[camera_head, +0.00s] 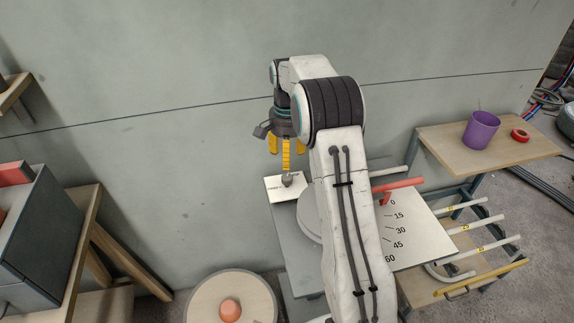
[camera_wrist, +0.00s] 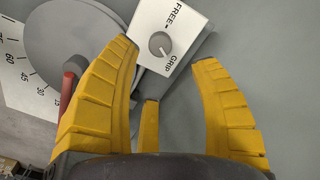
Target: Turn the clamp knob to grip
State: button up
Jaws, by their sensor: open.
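The clamp knob (camera_wrist: 159,44) is a small round grey dial on a white plate (camera_wrist: 190,22) marked FREE and GRIP. In the wrist view its pale pointer line is slanted, and I cannot tell surely which word it points at. In the head view the knob (camera_head: 288,180) sits on its plate at the far left corner of the bench. My gripper (camera_head: 286,150) has yellow fingers pointing down just above the knob. In the wrist view my gripper (camera_wrist: 172,85) is open and empty, its fingers spread around the knob's line of sight, apart from it.
A grey round disc (camera_wrist: 85,40) and a red handle (camera_head: 398,186) are beside an angle scale (camera_head: 415,235). A side table (camera_head: 530,150) holds a purple cup (camera_head: 481,130) and red tape (camera_head: 520,135). Bent conduits (camera_head: 485,228) hang at right. A wall stands close behind.

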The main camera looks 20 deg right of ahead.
jog(key=shift+r, duration=0.9)
jog(key=f+n, duration=0.1)
jog(key=n, duration=0.1)
jog(key=f+n, duration=0.2)
jog(key=n, duration=0.1)
jog(key=shift+s+a+f, duration=0.1)
jog(key=shift+s, duration=0.3)
jog(key=s+a+f+n+g, duration=0.2)
jog(key=s+a+n, duration=0.1)
jog(key=s, duration=0.9)
jog(key=s+a+r+n+t+p, duration=0.1)
jog(key=s+a+r+p, duration=0.15)
jog(key=s+r, duration=0.5)
jog(key=s+a+r+n+t+p, duration=0.15)
jog(key=s+a+r, duration=0.25)
jog(key=s, duration=0.6)
notch_tip(320, 180, up, 8)
jog(key=a+t+p, duration=0.1)
jog(key=t+p, duration=0.2)
jog(key=shift+s+a+f+n, duration=0.2)
jog(key=shift+s+a+n, duration=0.05)
jog(key=shift+s+n, duration=0.2)
